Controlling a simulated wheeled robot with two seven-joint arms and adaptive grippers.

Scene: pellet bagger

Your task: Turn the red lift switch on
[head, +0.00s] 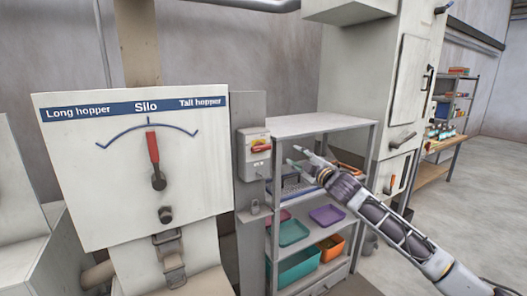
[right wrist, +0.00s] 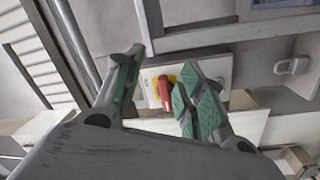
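The red lift switch (head: 261,147) is a red knob on a yellow plate, on the front of a small pale switch box (head: 250,165). In the head view its handle lies roughly level. My right gripper (head: 297,157) is to the right of the box, its fingers open and pointing toward it. In the right wrist view the red knob (right wrist: 165,91) shows between the spread green-padded fingers of the right gripper (right wrist: 165,70). I see no contact; the exact gap is hard to judge. My left gripper is not in view.
A panel marked Long hopper, Silo and Tall hopper (head: 80,170), with a red-handled lever (head: 154,155) pointing up at Silo, stands left of the box. A grey shelf rack (head: 320,124) with coloured bins stands close behind my right gripper. Open floor (head: 470,210) lies right.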

